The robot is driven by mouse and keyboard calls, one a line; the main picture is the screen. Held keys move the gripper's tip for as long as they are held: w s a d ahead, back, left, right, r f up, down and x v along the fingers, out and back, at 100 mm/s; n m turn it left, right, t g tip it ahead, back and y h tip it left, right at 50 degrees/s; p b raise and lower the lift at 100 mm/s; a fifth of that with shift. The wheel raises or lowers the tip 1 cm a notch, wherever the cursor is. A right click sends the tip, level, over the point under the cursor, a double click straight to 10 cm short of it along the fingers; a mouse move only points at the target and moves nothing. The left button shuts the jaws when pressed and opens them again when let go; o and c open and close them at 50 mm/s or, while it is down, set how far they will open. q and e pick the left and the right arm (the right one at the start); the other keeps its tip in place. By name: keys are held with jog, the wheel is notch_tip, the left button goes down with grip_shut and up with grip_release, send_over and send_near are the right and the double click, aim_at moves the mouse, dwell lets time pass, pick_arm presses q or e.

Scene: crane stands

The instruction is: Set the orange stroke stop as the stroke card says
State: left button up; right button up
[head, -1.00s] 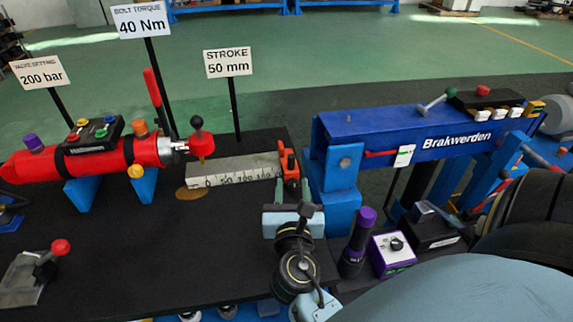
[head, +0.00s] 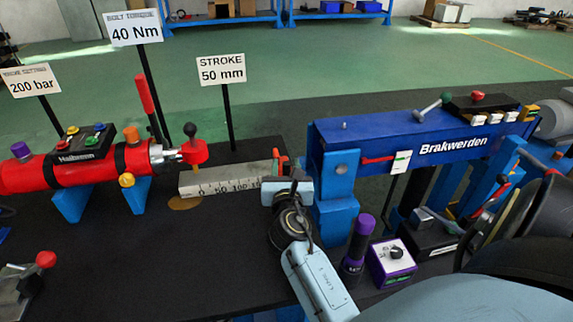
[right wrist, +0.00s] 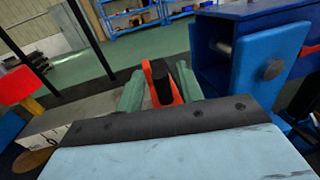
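The stroke card (head: 221,70) reads "STROKE 50 mm". It stands behind a grey scale block (head: 225,178) marked 0, 50, 100 from left to right. The orange stroke stop (head: 283,161) is at the right end of the block, past the 100 mark, and partly hidden. My right gripper (head: 285,178) is at the stop. In the right wrist view its two green fingers (right wrist: 160,90) stand on either side of the orange stop (right wrist: 176,92), which has a black knob. No clear gap shows, but contact cannot be told. My left gripper is not in view.
A red cylinder (head: 85,168) with a red lever (head: 146,95) and black-knobbed red part (head: 193,152) lies left of the block. A blue Brakwerden press (head: 400,140) stands close to the right. A purple-capped torch (head: 358,245) and purple box (head: 390,262) stand in front.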

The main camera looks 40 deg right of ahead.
jog(key=shift+w+d, duration=0.4)
jog(key=shift+w, duration=0.05)
grip_shut()
